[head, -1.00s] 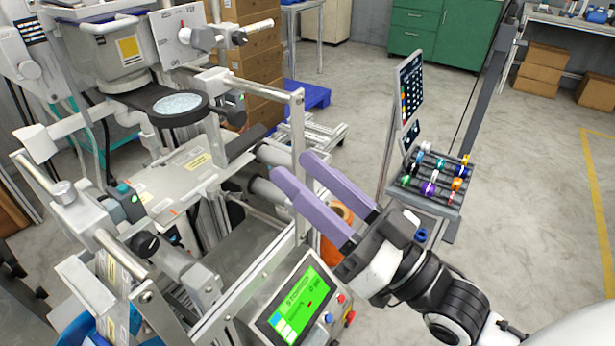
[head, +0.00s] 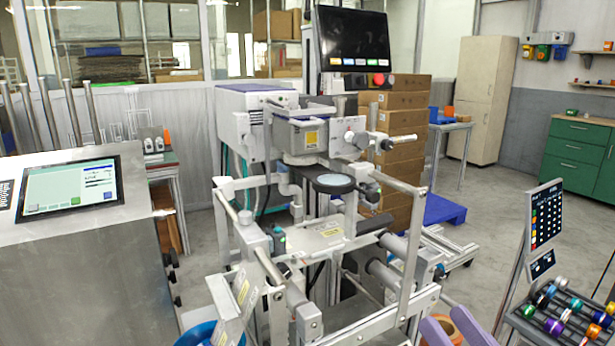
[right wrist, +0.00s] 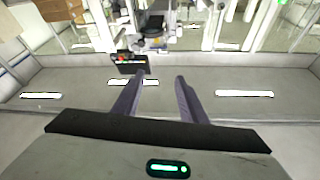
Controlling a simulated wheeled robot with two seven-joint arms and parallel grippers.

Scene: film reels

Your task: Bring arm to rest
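My right gripper (head: 448,317) shows only as two purple fingertips at the bottom edge of the head view, in front of the machine's right side. In the right wrist view its two purple fingers (right wrist: 160,78) stand apart with nothing between them. The rest of my right arm is out of the head view. My left gripper and left arm are not in view.
A labelling machine (head: 330,238) with rollers and a round lens fills the middle. A steel cabinet with a screen (head: 72,188) stands left. A rack of coloured reels (head: 560,318) stands right. Stacked cartons (head: 405,125) are behind.

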